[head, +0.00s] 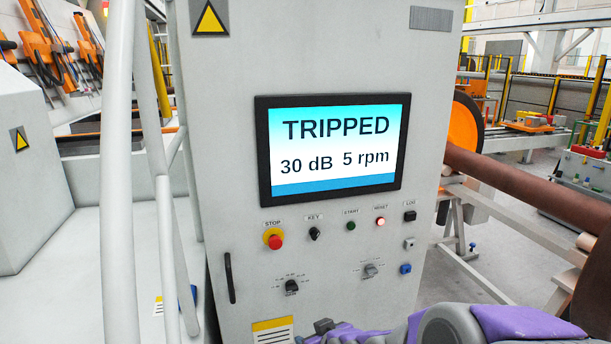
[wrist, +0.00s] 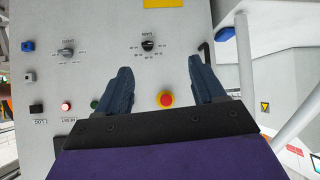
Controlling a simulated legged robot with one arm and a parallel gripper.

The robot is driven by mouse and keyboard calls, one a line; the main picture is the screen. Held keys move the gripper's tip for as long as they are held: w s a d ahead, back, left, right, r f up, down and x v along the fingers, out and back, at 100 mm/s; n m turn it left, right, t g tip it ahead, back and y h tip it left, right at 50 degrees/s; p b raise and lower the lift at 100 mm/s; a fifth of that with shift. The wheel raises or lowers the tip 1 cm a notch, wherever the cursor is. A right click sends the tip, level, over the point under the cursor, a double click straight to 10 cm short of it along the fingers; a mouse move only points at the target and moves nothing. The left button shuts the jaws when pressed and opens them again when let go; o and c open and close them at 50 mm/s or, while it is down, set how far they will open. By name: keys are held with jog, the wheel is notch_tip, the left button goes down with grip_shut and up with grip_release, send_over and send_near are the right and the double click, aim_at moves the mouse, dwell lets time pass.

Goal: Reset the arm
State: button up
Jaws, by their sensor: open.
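The grey control cabinet (head: 330,60) stands in front of me with a screen (head: 333,145) reading "TRIPPED", "30 dB 5 rpm". Below the screen are a red stop button (head: 274,241), a key switch (head: 315,233), a dark green start button (head: 351,226), a lit red reset button (head: 380,222) and a black LOG switch (head: 410,216). Part of my purple and grey arm shows at the bottom right of the head view. In the wrist view, turned upside down, my gripper (wrist: 160,65) is open and empty before the panel. The stop button (wrist: 166,99) shows between its fingers; the reset button (wrist: 66,106) lies left of them.
Two knobs (head: 292,286) (head: 370,270) and a blue connector (head: 405,269) sit lower on the panel. A black handle (head: 230,278) is at its left. White railings (head: 120,180) rise at the left. A brown axle (head: 500,176) with an orange-faced wheel lies at the right.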

jog(key=s+d+r+m+g+h, duration=0.1)
jog(key=s+d+g, duration=0.2)
jog(key=s, duration=0.8)
jog(key=s+d+r+m+g+h, duration=0.1)
jog(key=s+d+g, duration=0.3)
jog(key=s, duration=0.7)
jog(key=s+d+r+m+g+h, duration=0.1)
jog(key=s+d+m+g, duration=0.2)
jog(key=s, duration=0.9)
jog(key=shift+d+g+h, duration=0.4)
jog(key=shift+d+g, duration=0.2)
jog(key=shift+d, duration=0.15)
dwell(0.7)
